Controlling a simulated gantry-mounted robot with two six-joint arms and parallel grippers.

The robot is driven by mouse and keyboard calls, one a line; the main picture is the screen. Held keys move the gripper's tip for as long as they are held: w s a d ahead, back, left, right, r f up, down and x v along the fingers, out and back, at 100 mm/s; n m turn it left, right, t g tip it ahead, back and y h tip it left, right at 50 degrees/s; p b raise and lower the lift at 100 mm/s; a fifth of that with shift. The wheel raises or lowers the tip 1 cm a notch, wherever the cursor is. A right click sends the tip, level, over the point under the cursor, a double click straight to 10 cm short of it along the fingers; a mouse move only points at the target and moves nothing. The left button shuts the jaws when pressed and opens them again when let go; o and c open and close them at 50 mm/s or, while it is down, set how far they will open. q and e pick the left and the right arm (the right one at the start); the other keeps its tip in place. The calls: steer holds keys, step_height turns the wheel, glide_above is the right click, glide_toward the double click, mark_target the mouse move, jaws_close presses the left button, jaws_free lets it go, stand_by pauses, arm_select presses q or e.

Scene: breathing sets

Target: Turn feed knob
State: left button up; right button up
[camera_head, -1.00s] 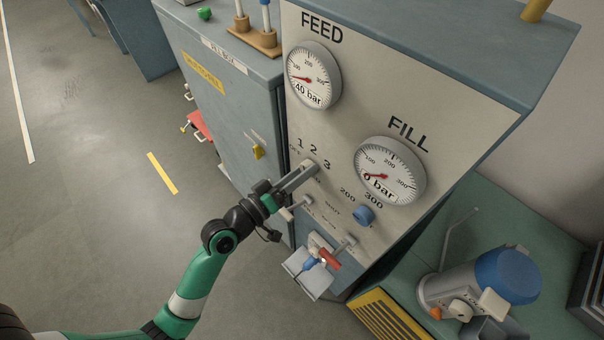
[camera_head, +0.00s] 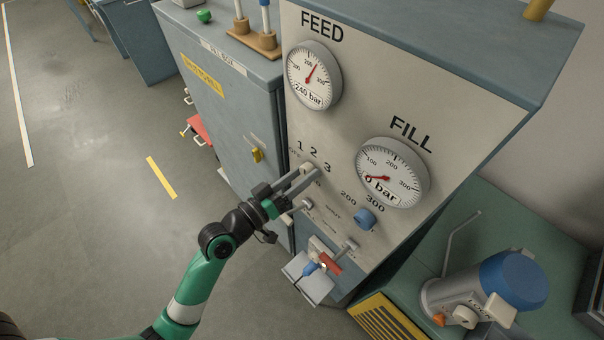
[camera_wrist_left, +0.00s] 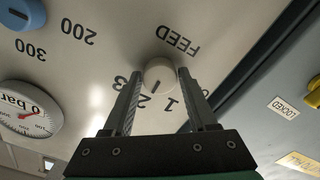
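The feed knob (camera_head: 307,167) is a small pale round knob on the panel under the numbers 1, 2, 3. In the left wrist view the knob (camera_wrist_left: 160,71) shows a dark mark pointing roughly toward the 2. My left gripper (camera_head: 308,176) is at the panel with its fingers parted. In the left wrist view the fingertips (camera_wrist_left: 160,77) stand on either side of the knob, with slight gaps. The FEED gauge (camera_head: 314,76) reads 240 bar. My right gripper is not in view.
The FILL gauge (camera_head: 392,173) reads 0 bar. A blue knob (camera_head: 364,218) sits lower right, and small levers and a red-and-blue fitting (camera_head: 327,262) are below. A blue-topped device (camera_head: 485,290) stands on the green bench. A grey cabinet (camera_head: 232,100) adjoins the panel's left.

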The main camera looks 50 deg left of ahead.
arm_select(q)
steer(key=o, duration=0.3)
steer(key=s+b, duration=0.1)
steer(key=s, duration=1)
steer(key=shift+s, duration=0.3)
steer(key=shift+d, duration=0.1)
